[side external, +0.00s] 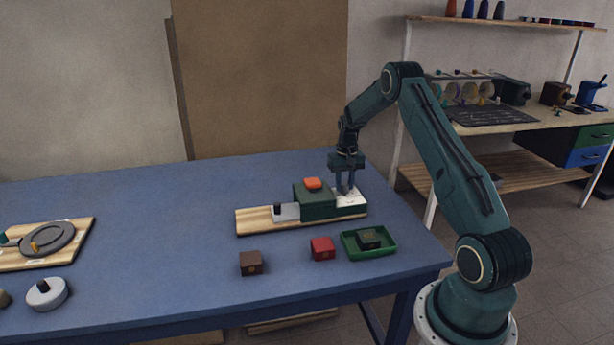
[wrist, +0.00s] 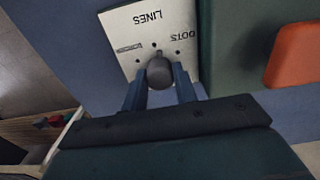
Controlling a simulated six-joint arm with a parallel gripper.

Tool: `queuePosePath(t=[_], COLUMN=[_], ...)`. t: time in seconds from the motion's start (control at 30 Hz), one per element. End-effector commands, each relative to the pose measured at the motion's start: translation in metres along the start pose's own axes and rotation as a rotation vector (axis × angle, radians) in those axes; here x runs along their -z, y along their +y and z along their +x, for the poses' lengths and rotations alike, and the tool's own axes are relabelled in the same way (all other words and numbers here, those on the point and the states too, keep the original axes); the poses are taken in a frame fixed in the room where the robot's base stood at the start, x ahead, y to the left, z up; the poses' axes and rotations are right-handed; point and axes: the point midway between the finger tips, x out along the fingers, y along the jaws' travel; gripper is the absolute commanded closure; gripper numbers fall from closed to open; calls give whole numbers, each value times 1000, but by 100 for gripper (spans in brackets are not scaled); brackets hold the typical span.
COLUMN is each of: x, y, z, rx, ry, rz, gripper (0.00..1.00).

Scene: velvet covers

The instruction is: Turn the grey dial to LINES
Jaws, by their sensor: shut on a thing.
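The grey dial (wrist: 160,72) sits on a white plate (wrist: 125,30) printed with LINES and DOTS, which read upside down in the wrist view. Small dots ring the dial. My gripper (wrist: 160,84) has one finger on each side of the dial and is shut on it. In the side view, my gripper (side external: 345,190) reaches straight down to the white plate (side external: 351,201) at the right end of a wooden board (side external: 254,221). The dial is mostly hidden by the fingers there.
A green box (side external: 317,206) with an orange button (side external: 313,184) stands beside the plate. A light block with a black knob (side external: 278,208) is on the board's left. In front are a brown cube (side external: 251,263), a red cube (side external: 322,249) and a green tray (side external: 384,253) holding a dark block.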

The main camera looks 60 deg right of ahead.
Motion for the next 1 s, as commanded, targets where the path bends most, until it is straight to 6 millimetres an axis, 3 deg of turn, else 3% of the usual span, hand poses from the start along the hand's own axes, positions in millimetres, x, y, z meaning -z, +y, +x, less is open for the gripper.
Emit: queuePosePath(t=[0.33, 0.83, 0.87, 0.93, 1.0], x=[0, 1, 1, 1, 1], y=[0, 0, 0, 0, 0], z=[-1, -1, -1, -1, -1], rx=[0, 0, 0, 0, 0], ry=[2, 3, 3, 3, 2], rz=[-166, -190, -190, -190, -190], gripper=[94, 94, 68, 54, 50])
